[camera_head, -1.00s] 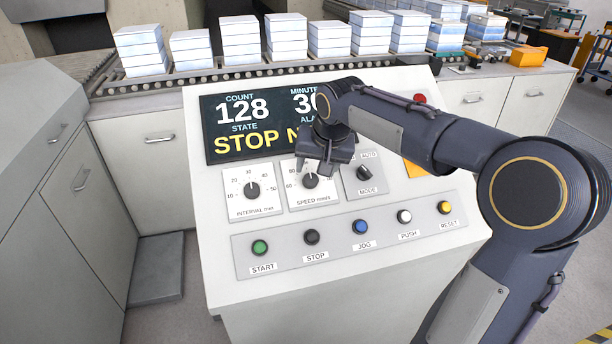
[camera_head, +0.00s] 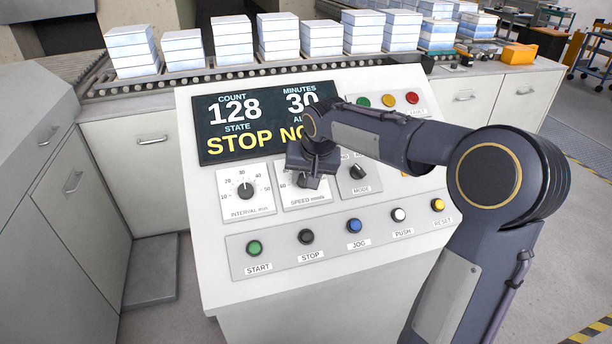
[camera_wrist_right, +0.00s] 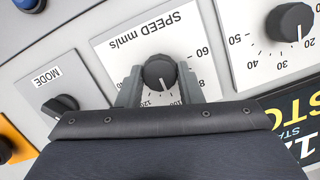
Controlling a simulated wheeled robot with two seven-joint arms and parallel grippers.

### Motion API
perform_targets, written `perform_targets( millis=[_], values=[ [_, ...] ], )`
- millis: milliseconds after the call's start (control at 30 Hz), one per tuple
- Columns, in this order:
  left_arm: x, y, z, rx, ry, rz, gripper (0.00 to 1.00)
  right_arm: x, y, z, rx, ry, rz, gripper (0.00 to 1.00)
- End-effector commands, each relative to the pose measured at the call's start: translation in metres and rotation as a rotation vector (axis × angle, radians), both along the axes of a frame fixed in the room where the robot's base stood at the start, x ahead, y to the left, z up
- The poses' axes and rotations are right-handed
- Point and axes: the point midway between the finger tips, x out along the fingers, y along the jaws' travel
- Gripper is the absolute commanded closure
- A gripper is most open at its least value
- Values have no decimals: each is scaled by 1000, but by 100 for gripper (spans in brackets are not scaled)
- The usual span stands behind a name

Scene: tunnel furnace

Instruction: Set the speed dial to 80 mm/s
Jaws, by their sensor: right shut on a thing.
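The black speed dial (camera_wrist_right: 160,71) sits on a white scale plate (camera_wrist_right: 130,48) marked SPEED mm/s, upside down in the right wrist view. Its white pointer mark faces the lower edge, towards the 100 to 120 part of the scale; the gripper covers part of the numbers. My right gripper (camera_wrist_right: 160,88) is shut on the dial, with a grey finger on each side of the knob. In the head view my right gripper (camera_head: 310,172) covers most of the speed dial (camera_head: 309,183). My left gripper is not in view.
The interval dial (camera_head: 245,190) is left of the speed dial and the mode switch (camera_head: 359,172) is right of it. A row of push buttons, including the blue jog button (camera_head: 355,226), lies below. The display (camera_head: 255,128) above reads 128, 30 and STOP.

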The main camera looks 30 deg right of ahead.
Motion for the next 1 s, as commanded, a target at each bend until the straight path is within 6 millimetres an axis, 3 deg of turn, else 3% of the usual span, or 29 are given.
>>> perform_targets(
  millis=[367,1000],
  values=[
    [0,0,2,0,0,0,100,0,1,1,-38,9,56,90],
    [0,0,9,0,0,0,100,1,3,1,-319,75,460,90]
  ],
)
